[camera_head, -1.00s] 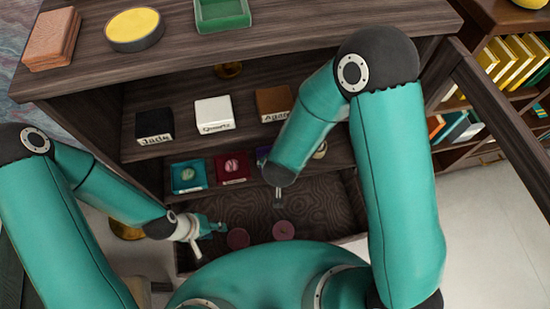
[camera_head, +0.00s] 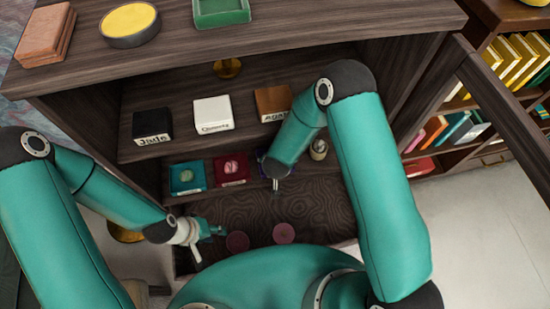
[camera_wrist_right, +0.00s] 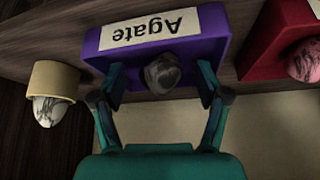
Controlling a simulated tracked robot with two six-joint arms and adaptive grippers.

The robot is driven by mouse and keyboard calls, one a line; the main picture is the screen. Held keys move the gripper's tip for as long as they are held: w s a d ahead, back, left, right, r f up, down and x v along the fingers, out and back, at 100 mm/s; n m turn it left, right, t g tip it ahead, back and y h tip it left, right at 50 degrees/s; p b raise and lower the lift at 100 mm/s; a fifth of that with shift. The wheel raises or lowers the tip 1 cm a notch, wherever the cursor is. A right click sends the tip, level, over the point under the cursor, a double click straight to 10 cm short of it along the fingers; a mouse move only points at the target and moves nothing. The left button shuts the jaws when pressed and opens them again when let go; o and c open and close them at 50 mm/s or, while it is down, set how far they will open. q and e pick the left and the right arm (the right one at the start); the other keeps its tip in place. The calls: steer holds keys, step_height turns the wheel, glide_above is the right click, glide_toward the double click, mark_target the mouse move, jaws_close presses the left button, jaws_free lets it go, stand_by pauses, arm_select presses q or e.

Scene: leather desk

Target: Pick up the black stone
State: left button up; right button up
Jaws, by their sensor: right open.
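The black stone (camera_wrist_right: 162,73) is dark and rounded, and it sits at the purple tray (camera_wrist_right: 190,48) labelled "Agate" in the right wrist view. My right gripper (camera_wrist_right: 160,92) is open, with its fingers on either side of the stone. I cannot tell whether they touch it. In the head view my right gripper (camera_head: 276,186) reaches into the cabinet, and the arm hides most of the purple tray and the stone. My left gripper (camera_head: 208,236) hangs low at the left, away from the trays. Its finger opening is unclear.
A red tray with a pink stone (camera_head: 231,169) and a teal tray (camera_head: 187,177) stand left of the purple one. A beige holder with a marbled stone (camera_wrist_right: 52,92) stands at its other side. Labelled boxes (camera_head: 213,113) sit above. Two reddish discs (camera_head: 284,233) lie below.

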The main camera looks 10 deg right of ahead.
steer(key=c, duration=1.3)
